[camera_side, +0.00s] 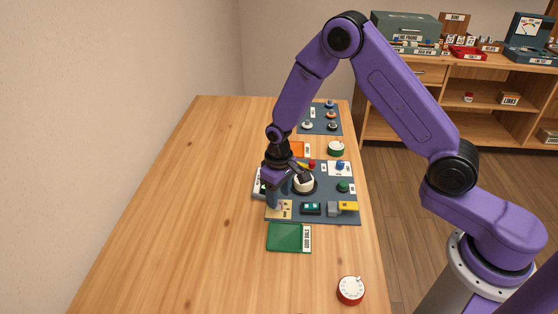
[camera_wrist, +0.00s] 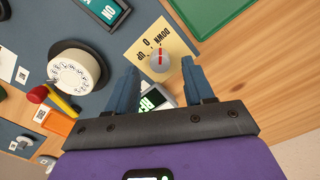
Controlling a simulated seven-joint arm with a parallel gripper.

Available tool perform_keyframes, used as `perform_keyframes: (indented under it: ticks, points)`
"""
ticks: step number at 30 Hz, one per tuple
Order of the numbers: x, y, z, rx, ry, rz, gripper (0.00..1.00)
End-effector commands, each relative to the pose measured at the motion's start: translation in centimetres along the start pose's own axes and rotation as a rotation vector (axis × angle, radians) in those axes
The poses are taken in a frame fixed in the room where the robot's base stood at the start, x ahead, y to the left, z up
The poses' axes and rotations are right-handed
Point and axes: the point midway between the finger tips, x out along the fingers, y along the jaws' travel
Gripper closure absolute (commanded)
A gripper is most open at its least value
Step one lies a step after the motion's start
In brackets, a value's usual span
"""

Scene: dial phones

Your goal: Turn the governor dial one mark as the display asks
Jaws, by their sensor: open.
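The governor dial appears to be the small grey knob with a red mark (camera_wrist: 160,60) on a cream card printed UP, 0 and DOWN in the wrist view. Its red mark points roughly toward the 0 side, but I cannot read it exactly. In the side view the card (camera_side: 285,211) lies at the panel's near left, with the knob too small to make out. My gripper (camera_wrist: 158,68) is open, its blue fingers appearing either side of the knob; contact is unclear. In the side view my gripper (camera_side: 271,200) hangs over the panel's left part. A display with green text (camera_wrist: 152,95) is partly hidden by my gripper.
A white finger dial on a black base (camera_wrist: 75,70) stands beside the card. A second display (camera_wrist: 103,9) is on the panel. A green tray (camera_side: 284,237) labelled GOOD DIALS lies in front, and a red dial (camera_side: 351,290) nearer. The table's left side is clear.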

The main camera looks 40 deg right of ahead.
Motion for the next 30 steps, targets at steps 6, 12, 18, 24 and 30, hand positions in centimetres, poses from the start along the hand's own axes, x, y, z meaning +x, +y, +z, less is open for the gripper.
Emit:
perform_keyframes:
  ticks: [6,12,18,24,30]
  points:
    - [-4.4,0.0,-0.1,-0.001,0.005,0.000,0.47]
    - [-8.5,0.0,-0.1,0.000,0.006,0.000,0.47]
    - [-12.2,0.0,0.0,0.001,0.004,0.000,0.47]
    - [-14.2,0.0,0.0,0.001,0.001,0.000,0.47]
    - [-14.8,0.0,0.0,0.001,-0.001,0.000,0.47]
